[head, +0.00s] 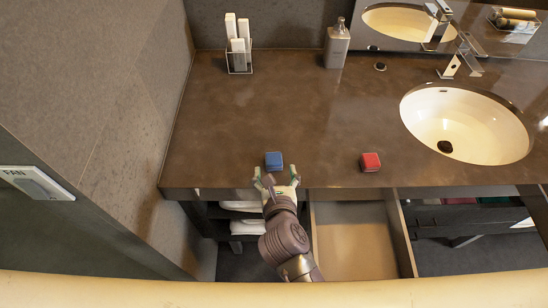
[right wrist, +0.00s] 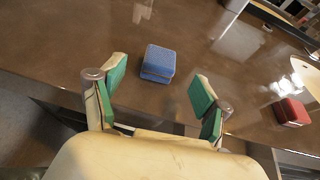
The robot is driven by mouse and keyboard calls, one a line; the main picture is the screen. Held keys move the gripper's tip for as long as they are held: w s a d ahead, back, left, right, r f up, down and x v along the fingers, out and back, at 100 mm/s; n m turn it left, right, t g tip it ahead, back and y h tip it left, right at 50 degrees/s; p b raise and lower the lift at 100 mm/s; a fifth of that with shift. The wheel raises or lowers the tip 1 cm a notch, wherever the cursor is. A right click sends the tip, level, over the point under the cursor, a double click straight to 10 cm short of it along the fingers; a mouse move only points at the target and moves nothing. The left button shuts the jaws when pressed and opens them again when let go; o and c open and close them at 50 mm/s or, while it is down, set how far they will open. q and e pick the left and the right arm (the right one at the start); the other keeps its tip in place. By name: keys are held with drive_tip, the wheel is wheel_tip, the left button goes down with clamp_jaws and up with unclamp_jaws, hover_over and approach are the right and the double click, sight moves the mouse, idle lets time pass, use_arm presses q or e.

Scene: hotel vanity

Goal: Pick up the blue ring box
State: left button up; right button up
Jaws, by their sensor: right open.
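The blue ring box (head: 274,161) sits on the brown counter near its front edge. In the right wrist view the blue ring box (right wrist: 158,63) stands just ahead of the fingertips, roughly centred between them and apart from them. My right gripper (head: 276,178) is open and empty at the counter's front edge, just in front of the blue box. In the right wrist view its two green-padded fingers (right wrist: 160,83) are spread wide. My left gripper is not in view.
A red box (head: 370,162) sits to the right on the counter (head: 290,110). An open drawer (head: 350,240) is below the edge. A round sink (head: 467,125), a tap (head: 462,55), a bottle (head: 337,45) and a holder (head: 239,60) stand farther off. The counter behind the blue box is clear.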

sight(274, 161)
drive_tip(key=shift+w+f, duration=0.15)
drive_tip(key=shift+w, duration=0.35)
drive_tip(key=shift+w+f, duration=0.1)
drive_tip(key=shift+w, duration=0.15)
drive_tip(key=p+x, duration=0.1)
drive_tip(key=x, duration=0.3)
drive_tip(key=shift+w, duration=0.15)
drive_tip(key=shift+w+f, duration=0.2)
drive_tip(key=shift+w, duration=0.15)
drive_tip(key=shift+c, duration=1.4)
drive_tip(key=c, duration=0.9)
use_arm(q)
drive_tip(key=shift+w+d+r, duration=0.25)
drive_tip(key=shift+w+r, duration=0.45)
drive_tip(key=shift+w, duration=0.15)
use_arm(e)
drive_tip(key=shift+o, duration=0.2)
